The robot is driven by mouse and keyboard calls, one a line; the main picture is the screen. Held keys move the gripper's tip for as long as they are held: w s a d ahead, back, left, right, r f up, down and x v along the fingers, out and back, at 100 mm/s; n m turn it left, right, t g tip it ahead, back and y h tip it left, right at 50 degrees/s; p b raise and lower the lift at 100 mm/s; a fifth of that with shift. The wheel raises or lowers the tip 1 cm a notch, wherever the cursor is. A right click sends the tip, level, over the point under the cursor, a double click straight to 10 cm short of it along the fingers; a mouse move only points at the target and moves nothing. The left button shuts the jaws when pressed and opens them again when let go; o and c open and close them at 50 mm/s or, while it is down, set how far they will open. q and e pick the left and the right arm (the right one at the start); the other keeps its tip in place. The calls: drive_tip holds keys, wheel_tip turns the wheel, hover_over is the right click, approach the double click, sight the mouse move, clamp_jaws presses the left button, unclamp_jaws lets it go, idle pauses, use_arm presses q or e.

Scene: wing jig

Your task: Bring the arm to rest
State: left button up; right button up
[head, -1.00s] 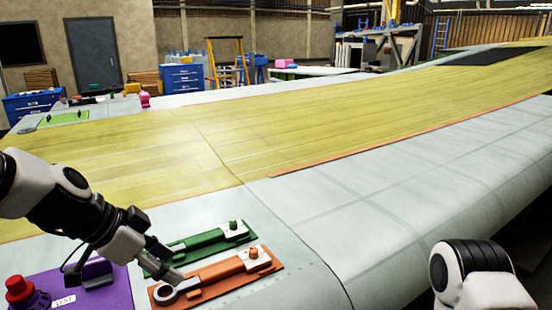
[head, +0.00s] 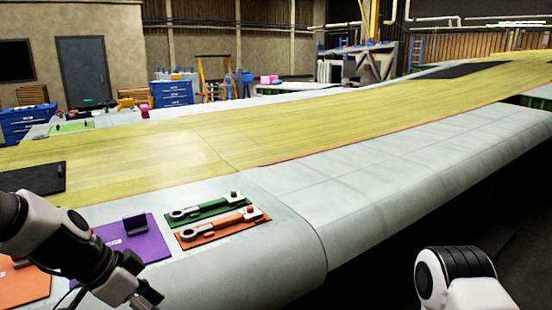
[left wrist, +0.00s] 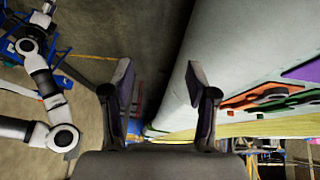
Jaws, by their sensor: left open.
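My left gripper (head: 148,298) is low in the head view, just off the near edge of the wing. In the left wrist view its two fingers (left wrist: 160,100) stand wide apart with nothing between them. A white and black part of my right arm (head: 455,280) shows at the lower right of the head view. Part of an arm, apparently my right one, also shows at the left of the left wrist view (left wrist: 45,85). I cannot see the right gripper's fingers.
An orange board (head: 205,237) and a green board (head: 190,220), each with a wrench, lie on the grey wing skin (head: 270,262). A purple board (head: 150,245) is left of them, beside my left arm. A dark floor area lies right of the wing edge.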

use_arm(q)
wheel_tip(320, 180, down, 7)
drive_tip(key=g, duration=0.2)
drive_tip(key=s+a+f+n+g+y, duration=0.2)
drive_tip(key=s+f+g+y, duration=0.1)
drive_tip(key=s+f, duration=1.1)
drive_tip(key=s+a+f+n+g+y, duration=0.2)
drive_tip(key=s+a+f+n+y, duration=0.1)
drive_tip(key=s+f, duration=1.15)
drive_tip(key=w+n+t, duration=0.4)
drive_tip(key=w+n, duration=0.2)
drive_tip(key=w, duration=0.1)
drive_tip(key=shift+d+f+h, duration=0.3)
drive_tip(key=shift+d+f, duration=0.15)
